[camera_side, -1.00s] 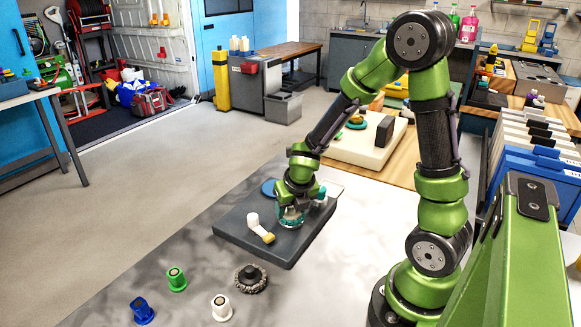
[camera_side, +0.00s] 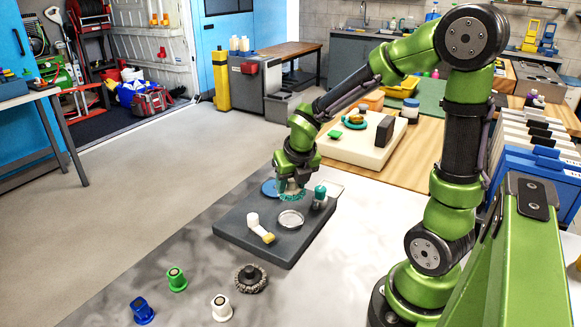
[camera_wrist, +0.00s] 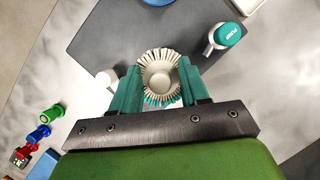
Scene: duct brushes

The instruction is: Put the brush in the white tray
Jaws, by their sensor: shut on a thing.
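A round brush (camera_wrist: 160,75) with pale bristles around a light centre is held between the teal fingers of my gripper (camera_wrist: 158,92) in the wrist view.
A teal-topped bottle (camera_side: 320,196) stands close to the right of my gripper. A blue disc (camera_side: 270,187) and a white-and-yellow item (camera_side: 260,231) are also on the slab. A dark round brush (camera_side: 250,278) and several coloured pieces stand in front.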

